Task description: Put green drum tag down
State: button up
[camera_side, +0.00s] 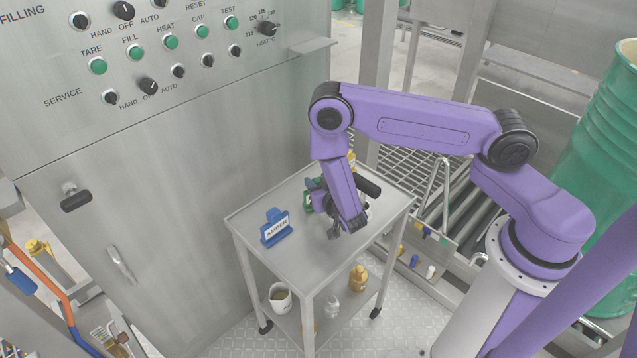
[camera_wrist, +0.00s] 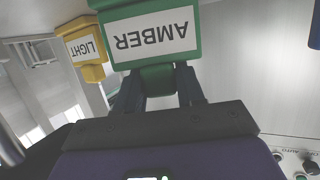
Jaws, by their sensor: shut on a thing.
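The green drum tag (camera_wrist: 155,38) has a white label reading AMBER, upside down in the wrist view. My gripper (camera_wrist: 158,85) is shut on its narrow lower part, with one dark finger on each side. In the side view the green tag (camera_side: 308,200) is mostly hidden by my wrist, over the steel cart top (camera_side: 297,262). I cannot tell whether it touches the cart. A blue tag (camera_side: 275,231) with a white label stands on the cart, left of my gripper. A yellow tag (camera_wrist: 84,47) labelled LIGHT is beyond the green one.
The cart's front and right top surface is clear. A steel control panel (camera_side: 165,75) with knobs and green buttons rises at the left. The cart's lower shelf holds a white cup (camera_side: 280,298) and a yellow-brown bottle (camera_side: 358,278). A roller conveyor (camera_side: 462,205) lies right of the cart.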

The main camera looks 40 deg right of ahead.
jog(key=shift+f, duration=0.1)
jog(key=o, duration=1.1)
jog(key=shift+c, duration=0.2)
